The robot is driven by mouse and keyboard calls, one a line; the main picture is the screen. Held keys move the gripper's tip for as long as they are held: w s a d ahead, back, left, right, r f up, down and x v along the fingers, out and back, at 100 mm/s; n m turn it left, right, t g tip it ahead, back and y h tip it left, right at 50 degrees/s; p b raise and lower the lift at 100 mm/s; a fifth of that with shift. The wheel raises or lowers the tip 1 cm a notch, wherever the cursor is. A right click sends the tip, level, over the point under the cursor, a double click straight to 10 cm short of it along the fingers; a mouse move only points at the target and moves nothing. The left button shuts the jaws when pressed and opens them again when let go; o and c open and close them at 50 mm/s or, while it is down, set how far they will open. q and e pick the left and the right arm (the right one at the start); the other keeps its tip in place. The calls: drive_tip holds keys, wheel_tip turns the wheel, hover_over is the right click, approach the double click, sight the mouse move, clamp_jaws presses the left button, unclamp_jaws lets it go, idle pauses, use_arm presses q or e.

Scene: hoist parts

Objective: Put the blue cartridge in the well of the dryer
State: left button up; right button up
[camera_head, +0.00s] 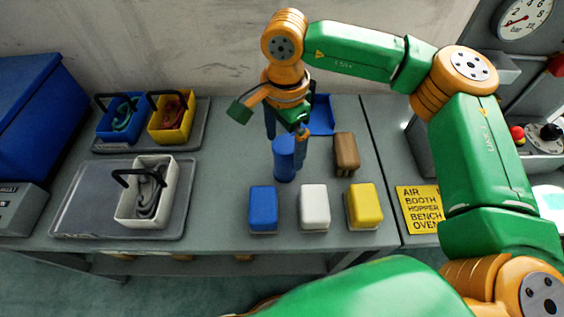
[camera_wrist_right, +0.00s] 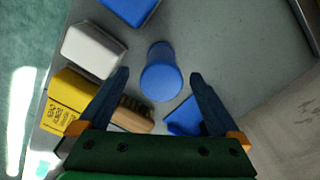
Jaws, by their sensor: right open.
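The blue cartridge (camera_head: 284,165), a blue cylinder, stands upright on the grey bench. It also shows in the right wrist view (camera_wrist_right: 161,82), between and ahead of the fingertips. My right gripper (camera_head: 287,137) is open, with its dark blue fingers pointing down just behind and above the cartridge in the head view. In the right wrist view my right gripper (camera_wrist_right: 159,76) has one finger on either side of the cartridge, with gaps. I cannot pick out the dryer or its well for certain. My left gripper is not in view.
Blue (camera_head: 263,207), white (camera_head: 314,206) and yellow (camera_head: 364,205) blocks line the bench front. A brown brush (camera_head: 346,152) and a blue tray (camera_head: 322,116) are close to the cartridge. Bins stand on the left; a gauge (camera_head: 524,17) is at right.

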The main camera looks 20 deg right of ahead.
drive_tip(key=f, duration=0.3)
drive_tip(key=shift+w+d, duration=0.35)
drive_tip(key=shift+s+a, duration=0.15)
drive_tip(key=shift+s+a+r, duration=0.1)
drive_tip(key=shift+s+a, duration=0.05)
drive_tip(key=shift+c, duration=0.6)
drive_tip(key=c, duration=0.7)
clamp_jaws()
